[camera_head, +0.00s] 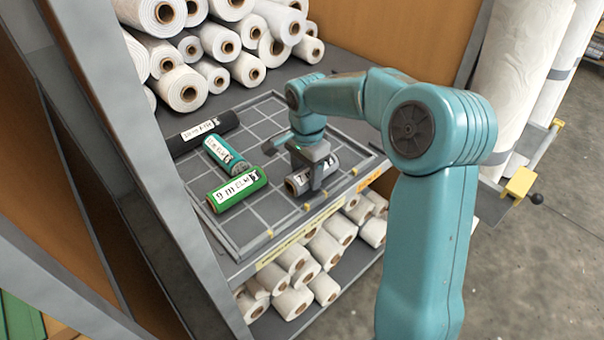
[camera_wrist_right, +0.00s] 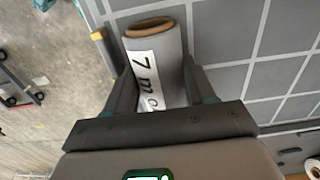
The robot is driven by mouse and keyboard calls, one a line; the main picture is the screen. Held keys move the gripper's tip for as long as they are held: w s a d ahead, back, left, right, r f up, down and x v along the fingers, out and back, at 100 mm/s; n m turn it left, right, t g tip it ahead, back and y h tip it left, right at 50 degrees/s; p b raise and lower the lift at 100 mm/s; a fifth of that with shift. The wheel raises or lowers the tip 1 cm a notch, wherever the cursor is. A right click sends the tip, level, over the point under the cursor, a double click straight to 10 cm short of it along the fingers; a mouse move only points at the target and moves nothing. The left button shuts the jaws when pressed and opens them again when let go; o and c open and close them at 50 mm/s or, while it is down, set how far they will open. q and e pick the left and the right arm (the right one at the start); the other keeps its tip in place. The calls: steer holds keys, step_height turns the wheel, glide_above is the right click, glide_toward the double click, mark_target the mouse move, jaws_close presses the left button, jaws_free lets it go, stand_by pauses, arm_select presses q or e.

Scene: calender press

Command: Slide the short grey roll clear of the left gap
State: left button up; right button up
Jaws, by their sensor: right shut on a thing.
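The short grey roll (camera_head: 296,185) lies on the gridded tray (camera_head: 250,232) near its front rim, with a white label reading "7 m". My right gripper (camera_head: 316,182) comes down over it from above and is shut on it, one finger on each side. In the right wrist view the grey roll (camera_wrist_right: 172,45) sits between the two fingers of my right gripper (camera_wrist_right: 160,84), its brown core end pointing away. Yellow marks (camera_head: 307,206) stand along the front rim; I cannot tell for certain which opening is the left gap. My left gripper is not in view.
A green roll (camera_head: 240,190), a teal roll (camera_head: 225,153) and a long black roll (camera_head: 205,132) lie to the left on the tray. White rolls (camera_head: 185,88) are stacked behind, and more (camera_head: 295,258) lie on the shelf below. Grey frame posts stand at the left.

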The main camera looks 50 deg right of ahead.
steer(key=o, duration=1.1)
steer(key=shift+o, duration=0.2)
